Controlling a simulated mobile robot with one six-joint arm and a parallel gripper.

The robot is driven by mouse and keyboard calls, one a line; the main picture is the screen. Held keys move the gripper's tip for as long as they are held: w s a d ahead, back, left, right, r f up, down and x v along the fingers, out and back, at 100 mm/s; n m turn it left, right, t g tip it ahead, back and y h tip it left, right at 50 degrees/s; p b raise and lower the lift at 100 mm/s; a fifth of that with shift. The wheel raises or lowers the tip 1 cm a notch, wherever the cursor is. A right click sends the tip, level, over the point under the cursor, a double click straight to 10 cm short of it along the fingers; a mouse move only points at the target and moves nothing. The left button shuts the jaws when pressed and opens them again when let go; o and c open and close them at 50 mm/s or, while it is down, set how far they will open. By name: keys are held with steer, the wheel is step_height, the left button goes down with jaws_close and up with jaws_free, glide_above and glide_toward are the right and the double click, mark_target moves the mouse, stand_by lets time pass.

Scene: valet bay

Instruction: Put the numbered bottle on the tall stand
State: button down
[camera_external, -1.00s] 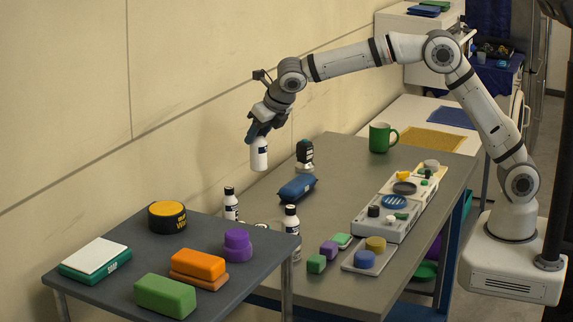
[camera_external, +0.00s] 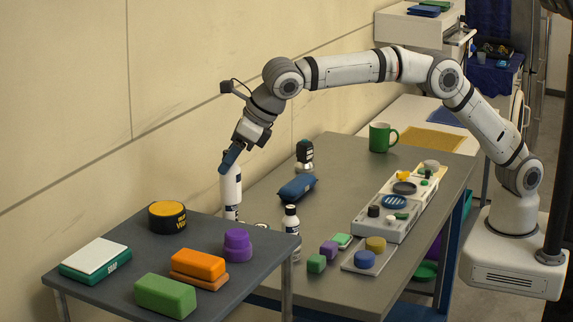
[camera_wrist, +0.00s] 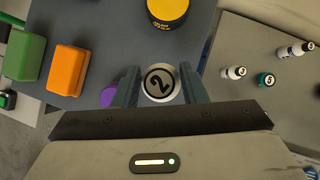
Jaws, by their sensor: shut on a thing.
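My gripper (camera_external: 230,163) is shut on a white bottle (camera_external: 231,190) with a dark label and holds it upright. In the wrist view the fingers (camera_wrist: 160,82) close on both sides of its round cap (camera_wrist: 159,83), which bears a black "2". The bottle hangs near the far edge of the dark table (camera_external: 212,299), which stands at the front left; I cannot tell whether this is the tall stand. Another white bottle (camera_external: 291,222) stands on the longer grey bench. The wrist view shows several small bottles with numbered caps, one white (camera_wrist: 235,72) and one teal (camera_wrist: 266,79).
The dark table bears a black-and-yellow tin (camera_external: 167,218), a purple piece (camera_external: 237,245), orange (camera_external: 198,264) and green blocks (camera_external: 165,296), and a green-and-white box (camera_external: 95,261). The bench (camera_external: 335,210) holds a blue pouch (camera_external: 297,188) and a green mug (camera_external: 382,137). A wall runs close behind.

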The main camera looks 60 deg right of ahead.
mark_target(231, 192)
steer(key=shift+f+p, duration=0.45)
steer(key=shift+f, duration=3.4)
steer(key=shift+f, duration=0.1)
steer(key=c, duration=0.9)
jaws_free()
steer(key=b+v, duration=0.2)
steer(key=v, duration=1)
steer(key=shift+w+d, duration=0.1)
steer(key=shift+d, duration=0.05)
